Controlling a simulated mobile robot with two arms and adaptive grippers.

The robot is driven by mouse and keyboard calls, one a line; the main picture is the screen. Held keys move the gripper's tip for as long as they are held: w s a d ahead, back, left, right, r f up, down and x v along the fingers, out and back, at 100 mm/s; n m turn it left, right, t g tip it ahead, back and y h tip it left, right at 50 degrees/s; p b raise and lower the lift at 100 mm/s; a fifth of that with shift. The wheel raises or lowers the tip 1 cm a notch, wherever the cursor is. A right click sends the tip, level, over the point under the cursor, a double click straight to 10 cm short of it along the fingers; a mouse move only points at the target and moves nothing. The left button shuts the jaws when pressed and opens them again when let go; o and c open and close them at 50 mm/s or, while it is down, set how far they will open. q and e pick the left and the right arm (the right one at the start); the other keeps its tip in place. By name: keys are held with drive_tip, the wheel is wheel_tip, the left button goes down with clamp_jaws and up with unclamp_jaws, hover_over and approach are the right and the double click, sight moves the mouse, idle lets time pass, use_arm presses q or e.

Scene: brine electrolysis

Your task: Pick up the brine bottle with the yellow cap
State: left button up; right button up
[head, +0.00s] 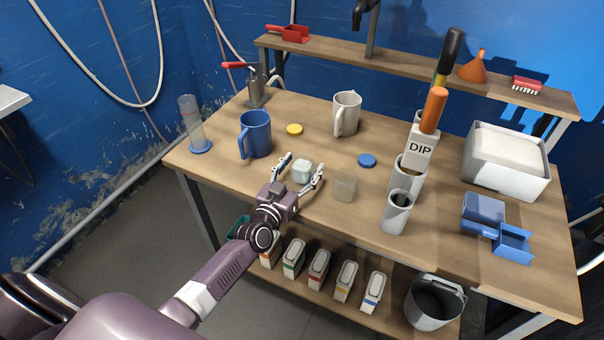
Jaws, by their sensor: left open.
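A yellow disc like a cap (294,129) lies flat on the table behind my left gripper, apart from any bottle. My left gripper (301,169) is open at the table's front edge, with one finger on each side of a small pale jar (302,173). I cannot tell whether the fingers touch it. A greyish translucent jar (344,187) stands to the right of the gripper. A blue disc like a cap (367,160) lies behind that jar. I see no bottle wearing a yellow cap, and cannot tell which jar holds brine. My right gripper is not in view.
A blue mug (257,135) and a grey mug (346,114) stand behind the gripper. Grey cups (397,212), a DIP holder (421,148), a white bin (505,162) and a blue scoop (512,243) stand right. Several cartons (319,268) and a bucket (434,303) are below.

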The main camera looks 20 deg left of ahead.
use_arm(q)
drive_tip(key=c, duration=1.4)
drive_tip(key=shift+r, duration=0.1)
